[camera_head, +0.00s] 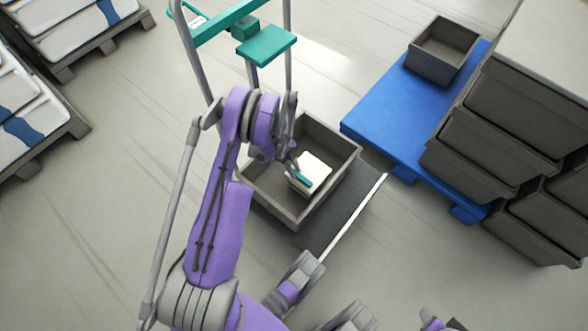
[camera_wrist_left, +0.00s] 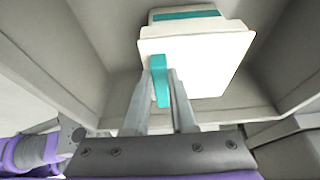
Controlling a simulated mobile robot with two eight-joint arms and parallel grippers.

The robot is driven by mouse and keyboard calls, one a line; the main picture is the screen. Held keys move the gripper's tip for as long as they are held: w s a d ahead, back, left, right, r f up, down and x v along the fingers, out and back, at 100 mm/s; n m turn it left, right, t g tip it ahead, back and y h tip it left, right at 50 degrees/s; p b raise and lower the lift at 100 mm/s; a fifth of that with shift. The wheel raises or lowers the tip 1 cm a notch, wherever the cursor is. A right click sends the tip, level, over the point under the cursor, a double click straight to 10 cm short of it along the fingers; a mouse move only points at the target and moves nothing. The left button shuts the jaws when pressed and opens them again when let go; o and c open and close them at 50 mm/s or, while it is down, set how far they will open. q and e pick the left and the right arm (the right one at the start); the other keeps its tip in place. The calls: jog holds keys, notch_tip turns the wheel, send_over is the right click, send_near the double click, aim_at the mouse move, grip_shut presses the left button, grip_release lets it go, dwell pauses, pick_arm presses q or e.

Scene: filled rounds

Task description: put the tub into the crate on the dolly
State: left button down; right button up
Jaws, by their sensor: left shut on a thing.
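The tub (camera_head: 317,170) is a small white box with teal parts. In the head view it shows within the outline of the grey open crate (camera_head: 268,205), which stands on the dark deck of the dolly (camera_head: 346,210). My left gripper (camera_head: 294,167) is shut on the tub's teal tab. In the left wrist view the gripper's fingers (camera_wrist_left: 162,85) pinch that tab at the near edge of the tub (camera_wrist_left: 205,60), and the crate's walls (camera_wrist_left: 50,50) surround it. I cannot tell whether the tub touches the crate floor.
The dolly's grey and teal handle frame (camera_head: 266,45) rises behind the crate. A blue pallet (camera_head: 385,115) at the right bears a small grey bin (camera_head: 440,62) and stacked grey bins (camera_head: 500,140). White sacks (camera_head: 75,30) lie on pallets at the upper left.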

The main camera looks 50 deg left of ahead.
pick_arm(q)
jog(key=shift+f, duration=0.2)
dwell(0.4)
jog(key=shift+c, duration=0.9)
grip_release()
jog(key=shift+r, duration=0.1)
jog(key=shift+r+p, duration=1.95)
jog(key=shift+r, duration=1.5)
